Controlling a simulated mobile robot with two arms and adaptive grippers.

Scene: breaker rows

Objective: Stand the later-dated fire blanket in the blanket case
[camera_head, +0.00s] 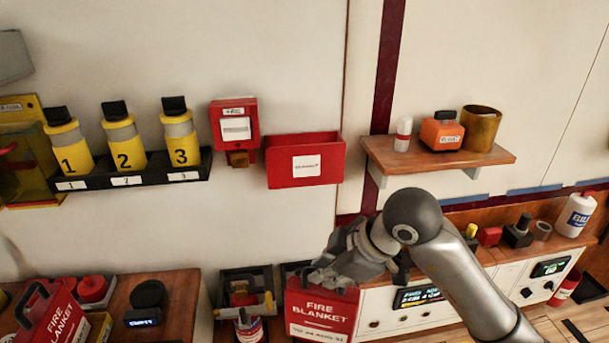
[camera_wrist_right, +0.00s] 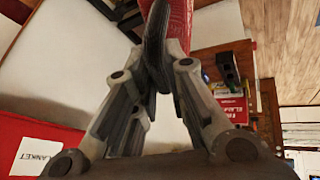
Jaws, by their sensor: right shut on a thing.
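A red fire blanket pack (camera_head: 320,310) hangs upright under my right gripper (camera_head: 335,278), in front of the low cabinet. Its label reads FIRE BLANKET; the smaller line below is too small to read surely. In the right wrist view the fingers (camera_wrist_right: 157,75) are closed at its black handle, with the red pack (camera_wrist_right: 180,25) beyond. A second fire blanket (camera_head: 52,322) leans at the lower left, its date not visible. The red blanket case (camera_head: 278,170) is on the wall, above and left of my right gripper, open at the top; it also shows in the right wrist view (camera_wrist_right: 75,135).
A rack (camera_head: 140,178) with three numbered yellow bottles and a red call box (camera_head: 234,125) are left of the case. A wooden shelf (camera_head: 485,158) with small items is to its right. A black tray with a red-topped can (camera_head: 248,328) stands beside the held blanket.

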